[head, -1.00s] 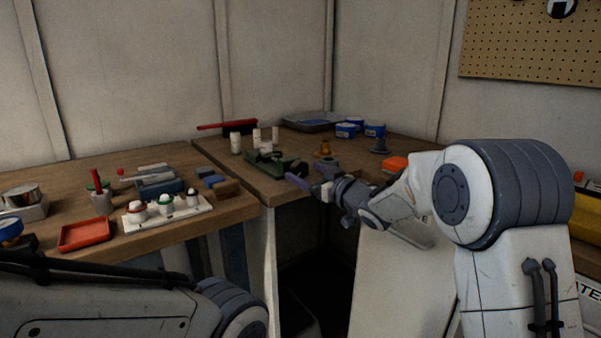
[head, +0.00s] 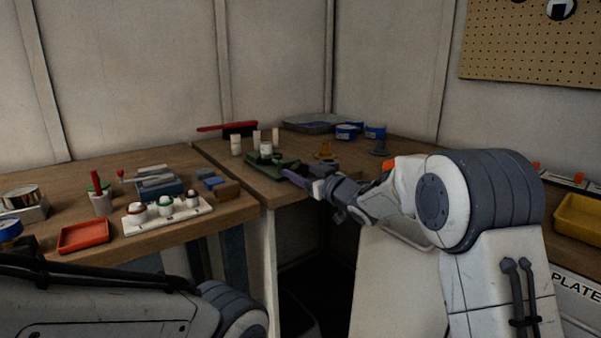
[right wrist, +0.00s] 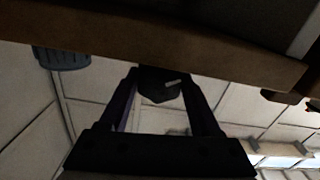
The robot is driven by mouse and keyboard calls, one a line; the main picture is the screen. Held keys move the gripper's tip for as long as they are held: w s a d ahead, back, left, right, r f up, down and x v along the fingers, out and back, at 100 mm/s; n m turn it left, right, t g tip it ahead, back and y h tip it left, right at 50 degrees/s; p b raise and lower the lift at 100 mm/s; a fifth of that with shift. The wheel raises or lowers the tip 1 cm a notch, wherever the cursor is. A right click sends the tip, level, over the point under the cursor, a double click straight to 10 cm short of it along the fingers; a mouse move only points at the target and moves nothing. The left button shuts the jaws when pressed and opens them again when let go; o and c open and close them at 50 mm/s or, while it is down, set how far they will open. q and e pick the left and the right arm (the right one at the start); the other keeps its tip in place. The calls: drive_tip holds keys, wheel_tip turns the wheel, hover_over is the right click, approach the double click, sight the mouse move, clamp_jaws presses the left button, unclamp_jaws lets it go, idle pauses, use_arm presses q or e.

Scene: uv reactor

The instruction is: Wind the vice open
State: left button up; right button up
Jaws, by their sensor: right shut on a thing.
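The green vice (head: 268,166) sits at the front edge of the right-hand bench, with a small white piece (head: 266,150) at its top. My right gripper (head: 294,178) is at the vice's near right end, with its purple fingers at the bench edge. In the right wrist view the fingers (right wrist: 165,90) are closed around a dark rounded part (right wrist: 160,86) with a light mark, seemingly the vice's handle end. The exact contact is dark and partly hidden. My left gripper is out of view; only its arm shows at lower left.
The left bench holds a red tray (head: 83,236) and a white rack (head: 168,213) with capped bottles. There is a gap below the bench edge.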

drive_tip(key=n+b, duration=0.1)
drive_tip(key=n, duration=0.2)
drive_tip(key=shift+f+n+b, duration=0.15)
drive_tip(key=shift+n+b, duration=0.15)
drive_tip(key=shift+b, duration=0.05)
drive_tip(key=shift+n+b, duration=0.75)
drive_tip(key=shift+n, duration=0.75)
